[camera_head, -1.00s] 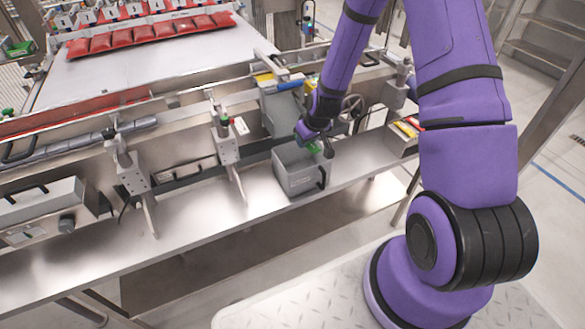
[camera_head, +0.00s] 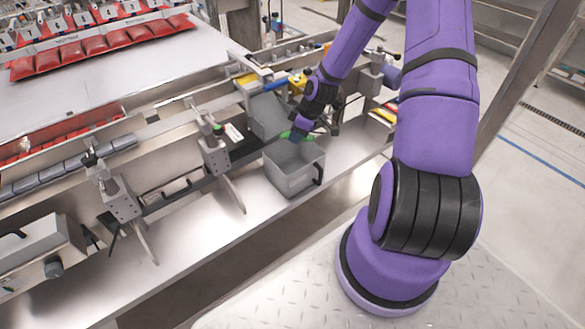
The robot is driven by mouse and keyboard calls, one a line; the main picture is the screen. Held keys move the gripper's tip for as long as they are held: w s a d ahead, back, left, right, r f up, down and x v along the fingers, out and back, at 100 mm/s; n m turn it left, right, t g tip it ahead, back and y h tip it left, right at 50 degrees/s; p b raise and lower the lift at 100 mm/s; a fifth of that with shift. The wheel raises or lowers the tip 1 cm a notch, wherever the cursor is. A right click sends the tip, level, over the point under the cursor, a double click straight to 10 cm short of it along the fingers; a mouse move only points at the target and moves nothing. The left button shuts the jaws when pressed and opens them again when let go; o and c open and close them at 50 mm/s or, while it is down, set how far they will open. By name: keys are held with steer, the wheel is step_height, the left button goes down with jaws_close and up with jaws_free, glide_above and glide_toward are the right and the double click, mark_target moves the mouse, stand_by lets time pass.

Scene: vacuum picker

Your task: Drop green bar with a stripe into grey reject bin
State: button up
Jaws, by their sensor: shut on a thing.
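The grey reject bin (camera_head: 291,179) stands open on the steel shelf, right of the middle, with a black handle on its right side. My gripper (camera_head: 297,137) is over the bin's back rim, pointing down. It is shut on the green bar (camera_head: 285,135), of which only small green ends show on both sides of the fingers. The bar's stripe is too small or hidden to make out. The bar looks to be above or level with the rim; the exact height is hard to tell.
A grey chute (camera_head: 268,115) stands right behind the bin. Metal brackets (camera_head: 213,150) stand to its left. A small box with yellow and red items (camera_head: 384,114) is to the right. The shelf (camera_head: 215,225) left of the bin is clear.

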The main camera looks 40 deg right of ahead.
steer(key=shift+f, duration=2.4)
steer(key=o, duration=1)
steer(key=shift+r, duration=0.1)
steer(key=v, duration=1)
steer(key=shift+s+d+r, duration=0.1)
steer(key=shift+s+r, duration=0.05)
steer(key=shift+r, duration=0.1)
steer(key=shift+r, duration=0.15)
